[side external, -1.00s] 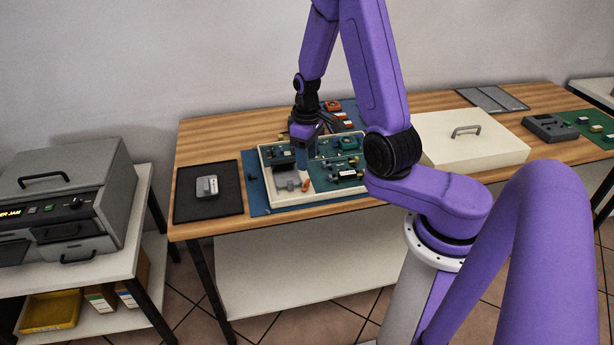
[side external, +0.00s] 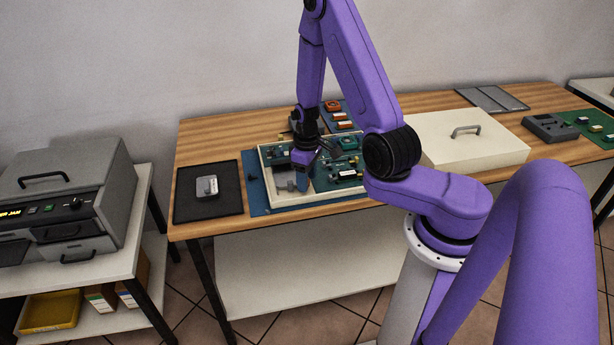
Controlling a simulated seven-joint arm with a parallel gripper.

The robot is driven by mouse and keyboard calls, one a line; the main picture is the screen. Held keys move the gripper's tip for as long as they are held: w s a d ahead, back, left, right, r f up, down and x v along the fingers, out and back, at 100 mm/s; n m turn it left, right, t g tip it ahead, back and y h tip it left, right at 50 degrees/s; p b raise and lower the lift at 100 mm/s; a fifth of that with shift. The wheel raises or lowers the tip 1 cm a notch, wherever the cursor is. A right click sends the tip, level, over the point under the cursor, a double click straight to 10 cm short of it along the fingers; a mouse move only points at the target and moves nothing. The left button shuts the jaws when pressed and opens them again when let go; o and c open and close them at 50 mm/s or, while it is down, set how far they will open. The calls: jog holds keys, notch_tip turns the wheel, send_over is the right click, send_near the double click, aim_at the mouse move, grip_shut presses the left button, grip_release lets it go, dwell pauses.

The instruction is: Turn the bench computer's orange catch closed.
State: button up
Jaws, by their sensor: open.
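The bench computer (side external: 266,182) is a shallow cream case, open at the top, with green boards and small parts inside. It sits on a blue mat on the wooden bench. The jaws are open, though the fingers are small and dark here. The orange catch does not show now; my gripper covers the spot where it was seen. I cannot tell whether the fingers touch the catch or stand around it, nor how it is turned.
A black mat (side external: 180,205) with a small grey part (side external: 207,187) lies to the left. A cream lid (side external: 430,140) with a grey handle lies to the right. Orange-and-white parts (side external: 333,106) sit behind the case. A grey machine (side external: 75,170) stands on the left table.

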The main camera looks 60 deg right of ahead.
grip_shut()
jog(key=m, duration=0.4)
jog(key=shift+m, duration=0.3)
grip_release()
jog(key=shift+r, duration=0.1)
notch_tip(320, 180, up, 17)
jog(key=shift+r, duration=0.15)
dwell(0.7)
